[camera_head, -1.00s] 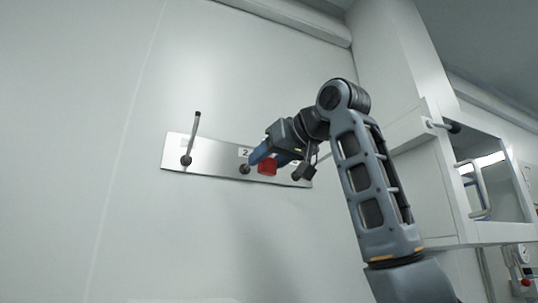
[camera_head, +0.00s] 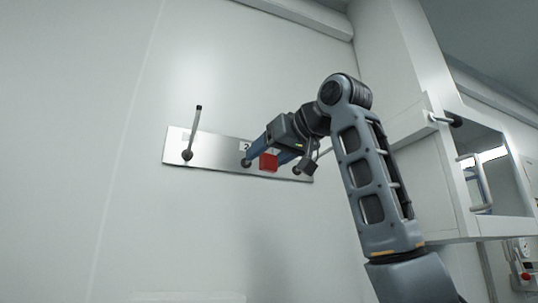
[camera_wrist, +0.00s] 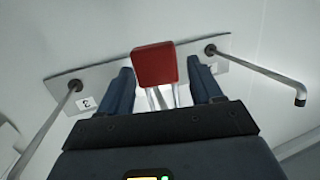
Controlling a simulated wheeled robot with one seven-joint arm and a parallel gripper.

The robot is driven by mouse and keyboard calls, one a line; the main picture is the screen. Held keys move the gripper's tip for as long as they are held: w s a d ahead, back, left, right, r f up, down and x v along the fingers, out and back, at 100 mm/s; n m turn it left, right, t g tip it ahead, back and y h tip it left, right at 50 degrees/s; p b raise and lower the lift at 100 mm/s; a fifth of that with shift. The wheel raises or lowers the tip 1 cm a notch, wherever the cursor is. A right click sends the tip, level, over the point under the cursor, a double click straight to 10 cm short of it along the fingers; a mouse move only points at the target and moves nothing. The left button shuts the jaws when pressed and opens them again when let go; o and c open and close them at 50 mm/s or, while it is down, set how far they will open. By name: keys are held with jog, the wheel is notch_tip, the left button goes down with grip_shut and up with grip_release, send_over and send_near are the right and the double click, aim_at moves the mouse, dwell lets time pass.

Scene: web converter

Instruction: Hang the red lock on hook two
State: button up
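The red lock (camera_head: 268,162) is in the air between the two blue fingers of my gripper (camera_head: 273,152), in front of the hook plate. In the wrist view the red lock (camera_wrist: 154,65) has its body away from the palm and its pale shackle toward it. My gripper (camera_wrist: 160,75) is around it; a narrow gap shows at the right finger, and the contact is hard to see.
The metal plate (camera_head: 217,153) is on a white wall. A bare hook (camera_head: 187,154) is at its left end. A white cabinet (camera_head: 430,180) stands to the right.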

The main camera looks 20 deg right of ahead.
jog(key=shift+o, duration=0.8)
jog(key=b+v, duration=0.2)
jog(key=v, duration=0.5)
jog(key=shift+s, duration=0.35)
jog(key=shift+s+d, duration=0.1)
jog(key=shift+d, duration=0.05)
